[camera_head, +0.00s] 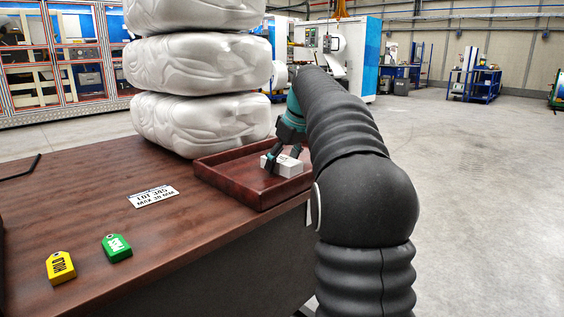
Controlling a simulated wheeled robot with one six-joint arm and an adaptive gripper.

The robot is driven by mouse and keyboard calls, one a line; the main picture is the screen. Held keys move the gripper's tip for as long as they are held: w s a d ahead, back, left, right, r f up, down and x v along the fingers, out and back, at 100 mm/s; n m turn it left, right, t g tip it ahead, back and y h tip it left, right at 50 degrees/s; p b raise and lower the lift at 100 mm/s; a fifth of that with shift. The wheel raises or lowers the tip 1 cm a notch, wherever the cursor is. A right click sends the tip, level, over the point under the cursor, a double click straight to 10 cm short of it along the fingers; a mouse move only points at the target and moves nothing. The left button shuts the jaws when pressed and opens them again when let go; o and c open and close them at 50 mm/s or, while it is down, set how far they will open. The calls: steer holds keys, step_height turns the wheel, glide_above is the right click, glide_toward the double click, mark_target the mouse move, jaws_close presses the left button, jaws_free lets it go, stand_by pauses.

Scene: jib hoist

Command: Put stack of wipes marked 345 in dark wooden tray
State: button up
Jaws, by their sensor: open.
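A small white block-shaped stack (289,168), which looks like the stack of wipes, lies in the dark reddish-brown wooden tray (230,188), near its right side. No marking can be read on it. The tray sits at the right edge of the wooden table. My gripper (277,162) is open, pointing down into the tray, with its fingers at the white stack. One finger shows in front of the stack's left part. My arm hides the tray's far right corner and part of the gripper. Whether the fingers touch the stack I cannot tell.
A white card (153,196) with upside-down print, seemingly including 345, lies on the table left of the tray.

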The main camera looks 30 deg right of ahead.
steer(key=p+v, duration=0.3)
steer(key=v, duration=0.9)
steer(key=shift+r, duration=0.2)
steer(key=s+a+f+m+h, duration=0.1)
steer(key=s+a+f, duration=0.3)
steer(key=s+a, duration=0.3)
steer(key=s+a+f+m, duration=0.2)
steer(key=s+a+f, duration=0.2)
steer(key=s+a, duration=0.35)
steer(key=s+a+f, duration=0.2)
steer(key=s+f, duration=0.5)
steer(key=f, duration=0.1)
steer(key=s+a+f+m+t, duration=0.1)
steer(key=s+a+f, duration=0.2)
steer(key=s+f, duration=0.5)
steer(key=shift+h, duration=0.3)
